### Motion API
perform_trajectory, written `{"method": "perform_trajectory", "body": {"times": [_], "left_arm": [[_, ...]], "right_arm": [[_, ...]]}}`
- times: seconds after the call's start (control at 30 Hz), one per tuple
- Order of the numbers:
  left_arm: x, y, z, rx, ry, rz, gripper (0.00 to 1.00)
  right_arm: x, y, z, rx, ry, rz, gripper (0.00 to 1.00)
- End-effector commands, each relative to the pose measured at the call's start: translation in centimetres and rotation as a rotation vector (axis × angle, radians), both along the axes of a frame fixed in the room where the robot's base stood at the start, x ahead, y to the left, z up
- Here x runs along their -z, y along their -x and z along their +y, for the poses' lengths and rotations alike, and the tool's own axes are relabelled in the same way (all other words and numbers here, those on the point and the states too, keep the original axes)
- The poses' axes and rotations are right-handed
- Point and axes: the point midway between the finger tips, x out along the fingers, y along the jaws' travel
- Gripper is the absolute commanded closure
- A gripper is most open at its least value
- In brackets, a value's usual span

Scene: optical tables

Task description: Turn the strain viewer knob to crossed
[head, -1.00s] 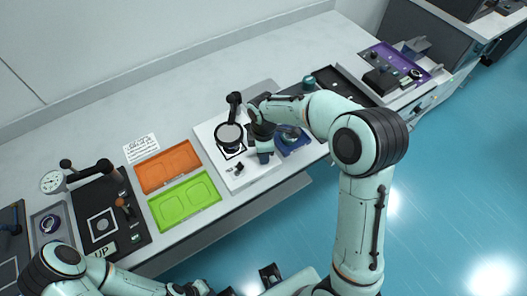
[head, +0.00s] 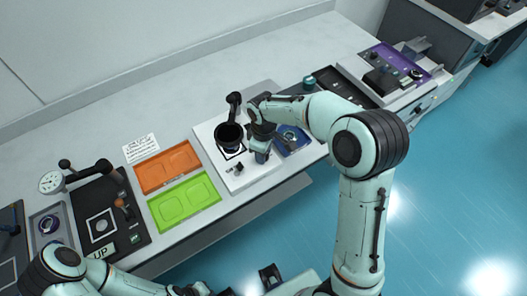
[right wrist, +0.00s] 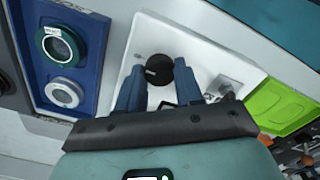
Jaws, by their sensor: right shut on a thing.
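The strain viewer is a white base plate (head: 213,133) with a round black-rimmed window (head: 229,135) on it; the window looks dark. My right gripper (head: 261,155) is over the right part of the plate. In the right wrist view, its two blue-grey fingers (right wrist: 159,88) close on both sides of a round black knob (right wrist: 159,68). In the head view, my gripper hides the knob.
Orange (head: 167,167) and green (head: 184,202) trays lie left of the viewer. A blue tray (right wrist: 88,62) with round parts sits beside it on the other side. A dial gauge (head: 52,182) is further left.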

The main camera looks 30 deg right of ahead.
Motion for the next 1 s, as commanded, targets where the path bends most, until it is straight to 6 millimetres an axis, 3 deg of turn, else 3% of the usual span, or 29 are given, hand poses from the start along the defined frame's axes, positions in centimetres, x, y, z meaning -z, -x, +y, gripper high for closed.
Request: {"method": "perform_trajectory", "body": {"times": [0.33,0.37,0.43,0.77,0.87,1.0], "left_arm": [[0.0,0.0,0.0,0.0,0.0,0.0,1.0],[0.0,0.0,0.0,0.0,0.0,0.0,1.0],[0.0,0.0,0.0,0.0,0.0,0.0,1.0],[0.0,0.0,0.0,0.0,0.0,0.0,1.0],[-0.1,-0.1,0.0,0.0,0.0,-0.001,1.0],[-0.4,-0.2,0.0,0.0,0.0,-0.002,1.0]], "right_arm": [[-0.1,-0.1,0.0,0.007,-0.001,-0.003,0.95],[-0.1,-0.1,0.0,0.007,-0.001,-0.003,0.61],[-0.1,-0.1,0.0,0.006,-0.001,-0.003,0.39],[-0.2,0.0,0.0,0.004,-0.001,-0.002,0.39],[-1.1,-0.1,0.0,0.005,-0.001,-0.003,0.39],[-3.7,-0.1,0.0,0.005,-0.001,-0.007,0.39]]}}
